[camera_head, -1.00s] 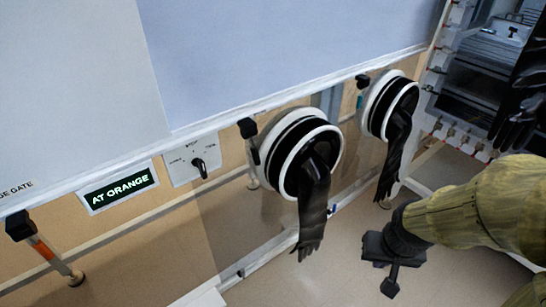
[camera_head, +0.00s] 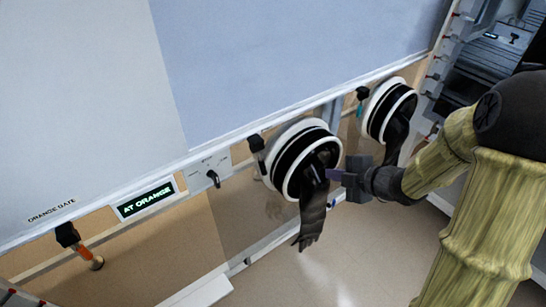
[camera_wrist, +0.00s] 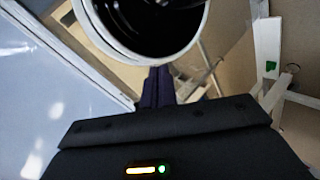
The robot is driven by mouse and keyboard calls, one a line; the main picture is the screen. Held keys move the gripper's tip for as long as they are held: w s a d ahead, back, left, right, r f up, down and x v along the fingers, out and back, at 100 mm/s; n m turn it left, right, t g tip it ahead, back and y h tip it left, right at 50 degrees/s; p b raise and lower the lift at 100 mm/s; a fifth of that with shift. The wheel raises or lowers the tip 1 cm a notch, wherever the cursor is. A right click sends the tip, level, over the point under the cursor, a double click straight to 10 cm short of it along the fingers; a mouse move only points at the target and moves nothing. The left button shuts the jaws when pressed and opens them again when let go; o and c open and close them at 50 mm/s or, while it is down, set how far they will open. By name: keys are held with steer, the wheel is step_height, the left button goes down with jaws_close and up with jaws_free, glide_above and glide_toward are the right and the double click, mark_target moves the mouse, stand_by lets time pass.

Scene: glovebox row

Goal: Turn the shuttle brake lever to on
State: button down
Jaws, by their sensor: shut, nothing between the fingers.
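My gripper (camera_head: 332,174) is shut and empty, beside the nearer glove port (camera_head: 306,160) and its hanging black glove. Its dark fingers (camera_wrist: 158,88) are together in the wrist view, pointing at the port's white ring. A small black lever (camera_head: 213,178) sits on a white labelled plate (camera_head: 205,165) on the cabinet front, left of the port and apart from my gripper. Its labels are too small to read, so I cannot tell whether it is the shuttle brake lever. The wrist view does not show it.
A display (camera_head: 146,199) reads "AT ORANGE", left of the plate, near a label reading "ORANGE GATE". A black block with an orange and silver rod (camera_head: 88,252) juts out at lower left. A second glove port (camera_head: 390,110) stands behind my gripper. Floor below is clear.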

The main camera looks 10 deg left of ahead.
steer(key=s+a+r+n+g+y+p, duration=0.2)
steer(key=s+a+r+n+g+y, duration=0.2)
steer(key=n, duration=0.4)
steer(key=shift+s+r+g+y+p, duration=0.2)
steer(key=shift+s+g+y+p, duration=0.2)
steer(key=shift+s+g, duration=0.45)
steer(key=shift+a, duration=0.15)
steer(key=b, duration=0.1)
glide_toward(261, 161)
steer(key=s+a+f, duration=0.3)
steer(key=s+a, duration=0.1)
steer(key=w, duration=0.1)
steer(key=w+a+f, duration=0.1)
steer(key=w, duration=0.1)
steer(key=shift+a+f, duration=0.15)
steer(key=shift+a, duration=0.1)
steer(key=shift+f+b, duration=0.15)
steer(key=shift+b, duration=0.3)
